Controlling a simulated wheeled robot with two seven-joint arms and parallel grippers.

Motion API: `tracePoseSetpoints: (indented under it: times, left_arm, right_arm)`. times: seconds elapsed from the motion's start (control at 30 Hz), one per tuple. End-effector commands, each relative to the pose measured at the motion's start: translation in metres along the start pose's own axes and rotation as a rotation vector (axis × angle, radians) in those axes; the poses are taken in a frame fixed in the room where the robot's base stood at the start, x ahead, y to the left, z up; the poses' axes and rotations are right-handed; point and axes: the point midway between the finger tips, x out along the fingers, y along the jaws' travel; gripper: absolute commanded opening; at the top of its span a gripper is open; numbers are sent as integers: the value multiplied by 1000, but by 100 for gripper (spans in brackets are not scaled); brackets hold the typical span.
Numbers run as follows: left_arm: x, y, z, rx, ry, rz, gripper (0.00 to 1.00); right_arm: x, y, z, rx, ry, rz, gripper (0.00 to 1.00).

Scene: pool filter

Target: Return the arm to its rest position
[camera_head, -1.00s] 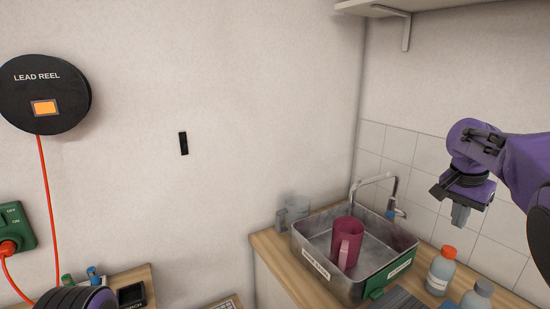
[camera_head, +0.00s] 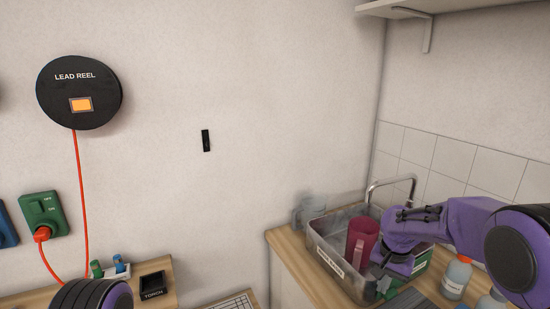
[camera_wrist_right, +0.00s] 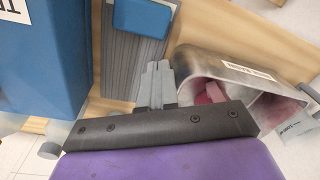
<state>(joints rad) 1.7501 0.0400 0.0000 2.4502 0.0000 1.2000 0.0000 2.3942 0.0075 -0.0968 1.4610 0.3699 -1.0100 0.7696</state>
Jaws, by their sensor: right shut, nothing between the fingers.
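My right arm is purple and comes in from the right in the head view. Its gripper (camera_head: 384,284) is shut and empty, low in front of the metal sink (camera_head: 325,243) and overlapping its right part in the picture. In the right wrist view the closed grey fingers (camera_wrist_right: 156,84) point at a grey ribbed mat, with nothing between them. Of my left arm only a rounded dark and purple part (camera_head: 92,294) shows at the bottom left; its gripper is out of frame.
A dark pink jug (camera_head: 361,240) stands in the sink, under a tap (camera_head: 393,183). Bottles (camera_head: 457,276) stand right of the sink. In the wrist view a blue box (camera_wrist_right: 45,60) is at left and a blue block (camera_wrist_right: 143,17) lies on the ribbed mat (camera_wrist_right: 118,55).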

Motion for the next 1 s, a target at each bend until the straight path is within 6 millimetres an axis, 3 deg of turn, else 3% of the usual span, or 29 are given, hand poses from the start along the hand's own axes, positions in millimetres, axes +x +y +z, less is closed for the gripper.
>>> tracePoseSetpoints:
  times: [0.1, 0.17, 0.23, 0.37, 0.4, 0.5, 0.6, 0.73, 0.87, 1.0]
  left_arm:
    - [3, 0, 1, 0, 0, 0, 96]
    - [8, 1, 3, 0, 0, 0, 96]
    - [17, 2, 7, 0, 0, 0, 96]
    - [37, 3, 15, 0, 0, 0, 96]
    - [44, 4, 18, 0, 0, 0, 96]
    - [60, 5, 24, 0, 0, 0, 96]
    - [73, 7, 30, 0, 0, 0, 96]
    - [85, 8, 35, 0, 0, 0, 96]
    - [88, 8, 36, 0, 0, 0, 96]
    - [87, 8, 36, 0, 0, 0, 96]
  right_arm:
    - [79, -35, 66, -126, -87, -72, 0]
    - [123, -43, 103, -167, -113, -111, 0]
    - [175, -38, 145, -186, -120, -146, 0]
    - [260, 9, 203, -155, -64, -152, 0]
    - [282, 31, 219, -137, -34, -140, 0]
    - [321, 95, 250, -96, 61, -86, 0]
    - [338, 158, 275, -71, 158, -13, 0]
    - [335, 222, 298, -63, 267, 77, 0]
    - [325, 250, 304, -62, 325, 123, 0]
    - [321, 254, 304, -62, 338, 128, 0]
